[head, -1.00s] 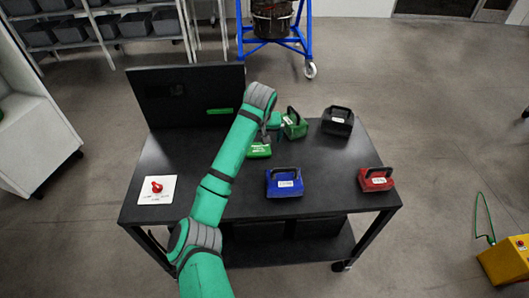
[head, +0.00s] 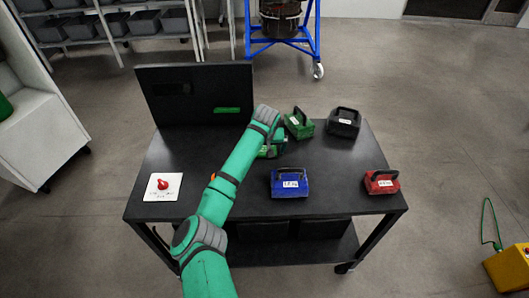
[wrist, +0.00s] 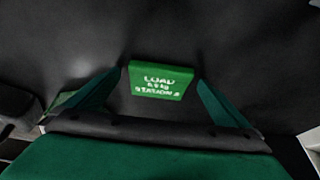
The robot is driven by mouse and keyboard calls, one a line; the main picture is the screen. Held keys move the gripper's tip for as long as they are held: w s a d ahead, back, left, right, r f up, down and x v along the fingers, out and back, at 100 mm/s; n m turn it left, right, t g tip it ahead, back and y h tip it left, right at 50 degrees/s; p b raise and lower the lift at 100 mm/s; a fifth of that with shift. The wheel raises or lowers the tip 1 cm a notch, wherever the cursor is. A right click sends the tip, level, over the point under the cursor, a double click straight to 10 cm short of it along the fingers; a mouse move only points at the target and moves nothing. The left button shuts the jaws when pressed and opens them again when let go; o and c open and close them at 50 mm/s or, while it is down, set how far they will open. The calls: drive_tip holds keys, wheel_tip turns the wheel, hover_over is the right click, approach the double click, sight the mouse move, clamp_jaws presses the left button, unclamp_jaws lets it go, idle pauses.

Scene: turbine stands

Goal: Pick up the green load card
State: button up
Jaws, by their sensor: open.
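The green load card (wrist: 160,82), with white lettering, lies ahead of my gripper (wrist: 160,77) in the wrist view. The two green fingers are apart, one on each side of the card. The card appears between the fingertips; I cannot tell how far beyond them it is. In the head view the card (head: 267,153) lies on the dark table, mostly hidden behind the end of my arm. My gripper is largely hidden there too, close above the card. The fingers hold nothing.
A green weight with a handle (head: 299,124) stands just behind the card. A black weight (head: 343,122), a blue one (head: 289,183) and a red one (head: 381,182) stand to the right. A white plate with a red knob (head: 162,187) is at left. A dark panel (head: 195,90) rises behind.

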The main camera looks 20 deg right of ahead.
drive_tip(key=c, duration=1.6)
drive_tip(key=shift+r, duration=0.4)
wheel_tip(320, 180, up, 2)
drive_tip(key=shift+r, duration=0.25)
drive_tip(key=s+d+r, duration=0.1)
drive_tip(key=s+r, duration=0.2)
drive_tip(key=s, duration=0.1)
drive_tip(key=s+d+r, duration=0.1)
drive_tip(key=s+r, duration=0.2)
drive_tip(key=s, duration=0.2)
drive_tip(key=s+d+r, duration=0.1)
drive_tip(key=s+r, duration=0.2)
drive_tip(key=s, duration=0.1)
drive_tip(key=shift+s+d+r, duration=0.2)
drive_tip(key=shift+d+r, duration=0.15)
